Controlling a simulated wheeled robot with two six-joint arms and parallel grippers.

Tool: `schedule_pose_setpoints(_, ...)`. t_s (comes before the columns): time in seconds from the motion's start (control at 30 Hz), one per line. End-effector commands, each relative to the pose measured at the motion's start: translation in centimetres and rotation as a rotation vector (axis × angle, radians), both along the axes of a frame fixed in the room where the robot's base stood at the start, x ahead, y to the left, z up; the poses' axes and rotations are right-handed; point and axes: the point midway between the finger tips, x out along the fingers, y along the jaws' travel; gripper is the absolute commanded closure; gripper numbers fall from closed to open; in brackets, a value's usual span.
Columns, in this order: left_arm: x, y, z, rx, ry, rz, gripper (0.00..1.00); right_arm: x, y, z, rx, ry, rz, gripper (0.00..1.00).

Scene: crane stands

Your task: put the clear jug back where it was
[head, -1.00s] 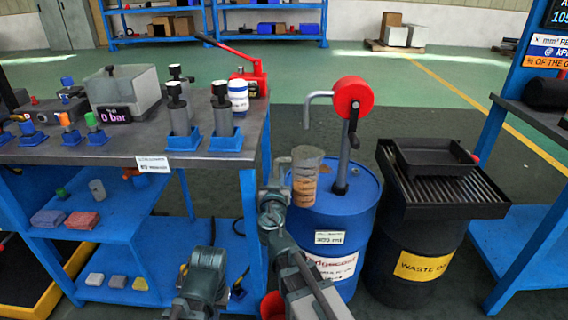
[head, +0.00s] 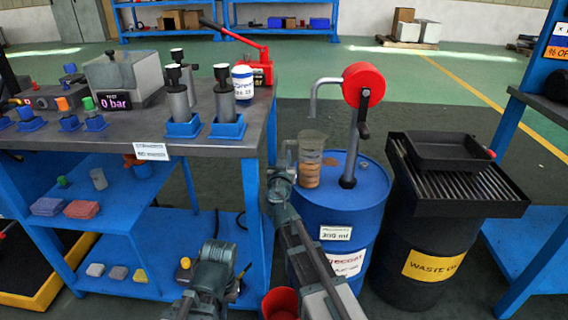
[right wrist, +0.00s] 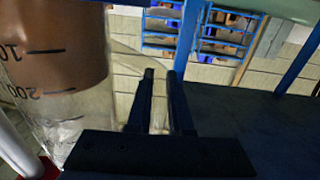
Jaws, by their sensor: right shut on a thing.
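The clear jug (head: 312,141), with brown liquid in its lower part, is upright at the left side of the blue drum's top (head: 372,187). I cannot tell whether its base touches the drum. My right gripper (head: 289,160) is at the jug's left side, shut on its handle. In the right wrist view the jug (right wrist: 55,90) fills the left side, its marks upside down, beside the gripper fingers (right wrist: 160,75). My left gripper (head: 240,278) is low in front of the blue bench, away from the jug; its fingers are too unclear to judge.
A red-headed crank pump (head: 363,83) rises from the drum right of the jug. A waste drum (head: 425,255) with a grate and black tray (head: 445,150) stands further right. The bench (head: 110,140) at left carries cylinders in blue holders. A red container (head: 279,303) is below.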

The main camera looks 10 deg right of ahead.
Motion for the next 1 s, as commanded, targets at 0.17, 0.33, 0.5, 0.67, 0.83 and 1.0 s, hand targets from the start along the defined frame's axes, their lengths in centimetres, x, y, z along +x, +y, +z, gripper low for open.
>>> schedule_pose_setpoints(0.17,0.0,0.0,-0.1,0.000,0.000,0.001,1.00,0.0,0.0,-0.1,-0.002,0.001,0.000,1.00)
schedule_pose_setpoints(0.33,0.0,0.0,-0.4,0.000,0.000,0.001,1.00,0.0,0.0,-0.3,-0.002,0.001,0.000,1.00)
schedule_pose_setpoints(0.5,0.0,0.0,-0.4,0.000,0.000,0.001,1.00,0.0,0.0,-0.4,0.000,0.000,0.000,0.61)
schedule_pose_setpoints(0.67,0.0,0.0,-0.4,0.000,0.000,0.001,1.00,0.0,0.0,-0.4,0.000,0.000,0.000,0.51)
schedule_pose_setpoints(0.83,0.0,0.0,-0.3,0.000,0.000,0.001,1.00,0.0,0.0,-0.3,0.000,0.000,0.000,0.51)
schedule_pose_setpoints(1.0,0.0,0.0,-0.1,0.000,0.000,0.000,1.00,-1.1,0.3,-0.1,0.000,0.000,0.001,0.51)
